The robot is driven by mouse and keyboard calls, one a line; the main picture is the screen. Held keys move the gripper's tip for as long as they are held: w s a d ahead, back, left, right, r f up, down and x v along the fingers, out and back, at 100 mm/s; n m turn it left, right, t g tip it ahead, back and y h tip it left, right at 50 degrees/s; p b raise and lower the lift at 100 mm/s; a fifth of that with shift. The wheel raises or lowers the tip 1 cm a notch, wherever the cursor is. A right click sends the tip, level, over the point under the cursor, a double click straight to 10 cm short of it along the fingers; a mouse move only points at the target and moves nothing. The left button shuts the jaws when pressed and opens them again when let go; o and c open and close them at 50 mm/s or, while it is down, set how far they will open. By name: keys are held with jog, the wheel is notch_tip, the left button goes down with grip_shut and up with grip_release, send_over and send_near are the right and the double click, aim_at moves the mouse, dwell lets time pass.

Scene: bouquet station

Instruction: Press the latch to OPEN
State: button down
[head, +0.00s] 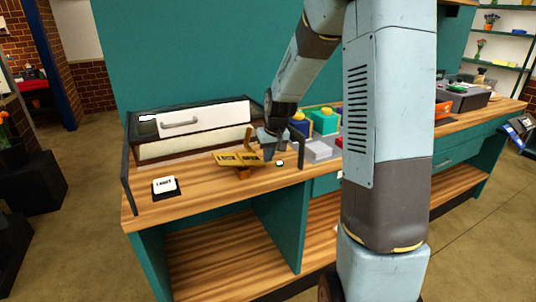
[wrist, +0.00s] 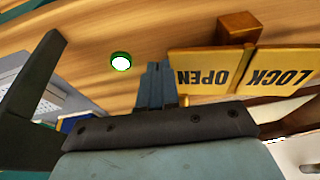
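The latch is a yellow rocker plate on a wooden block. Its OPEN half (wrist: 203,62) and LOCK half (wrist: 278,66) show upside down in the wrist view. In the head view the latch (head: 236,159) sits on the bench in front of the white-fronted drawer (head: 205,119), looking tilted. My gripper (wrist: 156,72) has its fingers together with nothing between them. The fingertips are right beside the outer edge of the OPEN half; I cannot tell whether they touch it. In the head view my gripper (head: 270,150) is at the latch's right end, its tips partly hidden.
A green-ringed white button (wrist: 121,62) lies on the bench close to the fingers. A dark upright post (head: 301,147) stands just right of my gripper. Grey trays (head: 318,150) and coloured boxes (head: 324,121) are further right. A black-framed card (head: 165,187) lies at the bench's left.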

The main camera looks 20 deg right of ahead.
jog(key=shift+s+f, duration=0.15)
jog(key=shift+f, duration=0.1)
jog(key=shift+r, duration=0.1)
jog(key=shift+r, duration=0.25)
jog(key=s+d+r, duration=0.2)
jog(key=d+r, duration=0.3)
jog(key=r, duration=0.7)
jog(key=shift+r, duration=0.15)
jog(key=shift+d, duration=0.1)
